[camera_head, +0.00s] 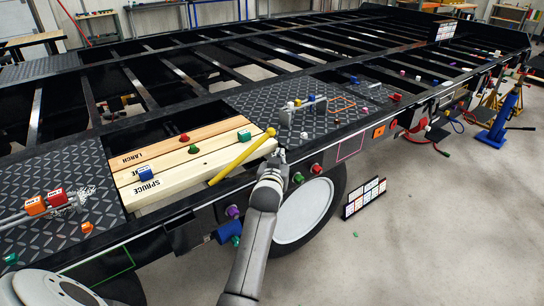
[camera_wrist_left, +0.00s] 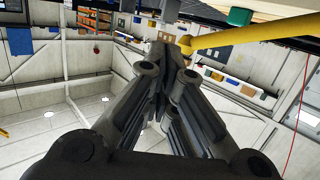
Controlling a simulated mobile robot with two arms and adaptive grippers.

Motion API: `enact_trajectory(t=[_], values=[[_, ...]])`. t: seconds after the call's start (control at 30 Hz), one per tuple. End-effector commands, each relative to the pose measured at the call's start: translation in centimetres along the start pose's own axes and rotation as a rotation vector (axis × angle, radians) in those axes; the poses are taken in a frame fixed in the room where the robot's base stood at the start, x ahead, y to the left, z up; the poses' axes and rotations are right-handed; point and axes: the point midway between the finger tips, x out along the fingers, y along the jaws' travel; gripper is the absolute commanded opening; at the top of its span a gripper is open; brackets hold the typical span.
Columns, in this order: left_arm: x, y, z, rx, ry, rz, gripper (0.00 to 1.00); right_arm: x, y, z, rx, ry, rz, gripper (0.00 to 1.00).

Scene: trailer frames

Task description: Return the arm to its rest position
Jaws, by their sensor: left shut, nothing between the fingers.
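My left arm (camera_head: 252,235) reaches up from the bottom of the head view to the side edge of the trailer frame. My left gripper (camera_head: 280,155) is at its end, beside the wooden boards and just right of a yellow rod (camera_head: 240,157) that lies across them. In the left wrist view the gripper's fingers (camera_wrist_left: 166,55) come together, shut and empty. The yellow rod (camera_wrist_left: 250,33) passes close to the fingertips there; I cannot tell if they touch. My right gripper is not in view.
The trailer frame (camera_head: 150,48) fills the upper view. Wooden boards (camera_head: 170,183) hold small coloured blocks. A wheel (camera_head: 304,212) is below my gripper. Coloured connectors (camera_head: 233,211) stick out of the trailer side. A labelled board (camera_head: 364,198) stands on the floor.

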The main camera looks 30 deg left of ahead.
Motion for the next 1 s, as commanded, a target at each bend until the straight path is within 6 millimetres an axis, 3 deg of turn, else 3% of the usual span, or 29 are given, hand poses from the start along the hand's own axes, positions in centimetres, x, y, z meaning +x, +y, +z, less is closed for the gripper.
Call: enact_trajectory(t=[0.17,0.4,0.47,0.53,0.67,0.77,0.87,1.0], values=[[-1.4,1.2,0.0,0.000,0.000,0.000,0.00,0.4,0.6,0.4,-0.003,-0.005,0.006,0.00],[-1.6,1.4,0.1,0.003,-0.003,0.001,0.00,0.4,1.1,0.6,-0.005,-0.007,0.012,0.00],[-1.6,1.7,1.0,0.010,-0.016,0.009,0.00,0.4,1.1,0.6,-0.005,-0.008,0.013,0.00],[-1.6,2.4,3.1,0.026,-0.047,0.028,0.00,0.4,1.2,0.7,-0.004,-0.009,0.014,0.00],[-2.1,4.4,10.8,0.079,-0.157,0.091,0.00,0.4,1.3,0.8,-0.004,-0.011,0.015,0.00],[-3.6,5.8,18.2,0.127,-0.263,0.149,0.00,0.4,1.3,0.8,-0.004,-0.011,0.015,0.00],[-5.9,6.6,25.5,0.171,-0.369,0.201,0.00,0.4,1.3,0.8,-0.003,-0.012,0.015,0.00],[-10.6,6.5,35.3,0.227,-0.520,0.262,0.00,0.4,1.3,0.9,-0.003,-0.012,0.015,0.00]])
